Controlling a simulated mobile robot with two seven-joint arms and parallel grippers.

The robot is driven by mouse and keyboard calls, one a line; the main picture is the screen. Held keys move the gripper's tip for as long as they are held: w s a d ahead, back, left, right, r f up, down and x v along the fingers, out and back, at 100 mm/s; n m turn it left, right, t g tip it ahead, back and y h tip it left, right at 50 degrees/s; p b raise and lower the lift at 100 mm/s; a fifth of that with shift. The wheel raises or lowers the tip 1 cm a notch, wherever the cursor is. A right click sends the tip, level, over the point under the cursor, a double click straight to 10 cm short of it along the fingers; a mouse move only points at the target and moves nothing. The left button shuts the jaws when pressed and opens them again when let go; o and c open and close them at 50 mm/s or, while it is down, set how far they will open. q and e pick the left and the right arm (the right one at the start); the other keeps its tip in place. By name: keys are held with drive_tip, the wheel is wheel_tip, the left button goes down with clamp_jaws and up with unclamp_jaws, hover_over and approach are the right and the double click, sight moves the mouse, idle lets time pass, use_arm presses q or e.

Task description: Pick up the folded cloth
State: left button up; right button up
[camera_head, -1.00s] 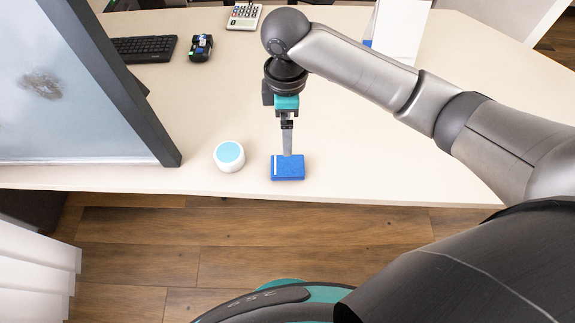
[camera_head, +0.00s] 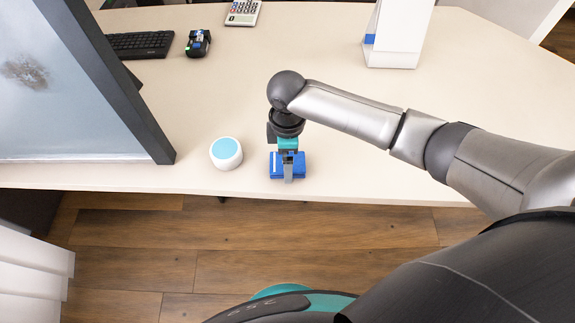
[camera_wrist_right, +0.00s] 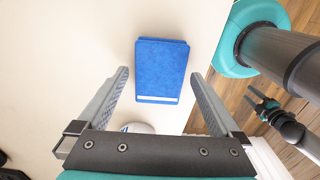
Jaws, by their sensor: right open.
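The folded cloth (camera_head: 274,163) is a blue, flat rectangle near the front edge of the desk. In the right wrist view the blue cloth (camera_wrist_right: 162,65) shows a white stripe along its near end. My right gripper (camera_head: 288,178) points down over the cloth in the head view and covers part of it. In the right wrist view my right gripper (camera_wrist_right: 160,76) is open, with one finger on either side of the cloth in the picture and nothing held. I cannot tell whether the fingertips touch it.
A white round device with a light blue top (camera_head: 226,153) stands just left of the cloth. A monitor (camera_head: 75,85) is at left. A keyboard (camera_head: 142,45), a small black item (camera_head: 198,43), a calculator (camera_head: 243,12) and a white stand (camera_head: 395,40) are farther back. The desk's right side is clear.

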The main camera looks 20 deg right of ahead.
drive_tip(key=shift+f, duration=0.2)
drive_tip(key=shift+c, duration=0.2)
drive_tip(key=c, duration=1.2)
